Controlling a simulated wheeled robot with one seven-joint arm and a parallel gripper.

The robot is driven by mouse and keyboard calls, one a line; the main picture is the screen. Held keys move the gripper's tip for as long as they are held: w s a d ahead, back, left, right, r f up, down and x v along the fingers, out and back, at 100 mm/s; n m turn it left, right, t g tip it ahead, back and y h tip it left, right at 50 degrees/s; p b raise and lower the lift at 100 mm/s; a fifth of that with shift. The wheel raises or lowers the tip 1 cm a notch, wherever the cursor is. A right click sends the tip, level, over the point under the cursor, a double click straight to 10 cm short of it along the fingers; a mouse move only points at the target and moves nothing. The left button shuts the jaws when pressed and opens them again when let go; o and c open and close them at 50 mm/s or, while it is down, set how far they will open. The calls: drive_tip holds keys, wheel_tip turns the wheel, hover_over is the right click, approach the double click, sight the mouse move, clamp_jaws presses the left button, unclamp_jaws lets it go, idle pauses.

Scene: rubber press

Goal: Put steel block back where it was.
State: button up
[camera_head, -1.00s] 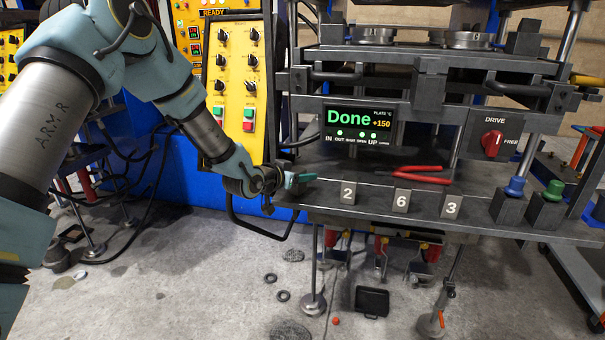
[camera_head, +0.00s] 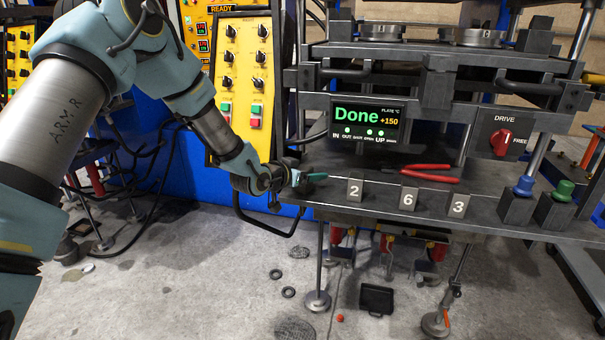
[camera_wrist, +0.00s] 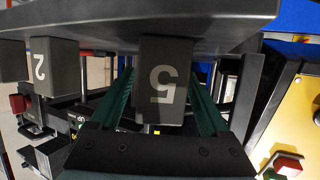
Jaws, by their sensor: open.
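A dark block marked 5 (camera_wrist: 163,85) stands between the two green fingers of my gripper (camera_wrist: 160,72) in the wrist view, its number upside down there. The fingers are open, one on each side of it, with small gaps. In the head view my gripper (camera_head: 310,177) is at the left end of the press's front shelf, and I cannot make out block 5 there. Dark blocks marked 2 (camera_head: 355,187), 6 (camera_head: 408,198) and 3 (camera_head: 458,205) stand in a row to its right. Block 2 (camera_wrist: 55,66) also shows left of block 5 in the wrist view.
The shelf (camera_head: 330,196) juts out from the press. Red-handled pliers (camera_head: 430,172) lie behind the blocks. A display (camera_head: 366,122) reads Done, +150. Blue (camera_head: 523,187) and green (camera_head: 563,190) knobs stand on the right. A yellow control panel (camera_head: 241,80) rises behind my arm.

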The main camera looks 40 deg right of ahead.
drive_tip(key=b+v, duration=0.3)
drive_tip(key=v, duration=0.9)
drive_tip(key=w+a+f+n+t+y, duration=0.1)
drive_tip(key=w+a+n+y, duration=0.25)
drive_tip(key=a, duration=0.65)
drive_tip(key=w+a+f+n+t+y, duration=0.1)
drive_tip(key=w+a+n+y, duration=0.2)
drive_tip(key=a, duration=0.7)
drive_tip(key=w+a+n+t+y, duration=0.1)
drive_tip(key=w+a+y, duration=0.3)
drive_tip(key=a, duration=0.6)
drive_tip(key=s+a+n+g+y, duration=0.1)
drive_tip(key=s+a+n+g, duration=0.1)
drive_tip(key=s+a, duration=0.3)
drive_tip(key=s+a+n+g+y, duration=0.1)
drive_tip(key=s+a+n, duration=0.4)
drive_tip(key=a, duration=0.8)
drive_tip(key=shift+s+a+r+g+y, duration=0.35)
drive_tip(key=shift+s+g+y, duration=0.05)
drive_tip(key=shift+y, duration=0.15)
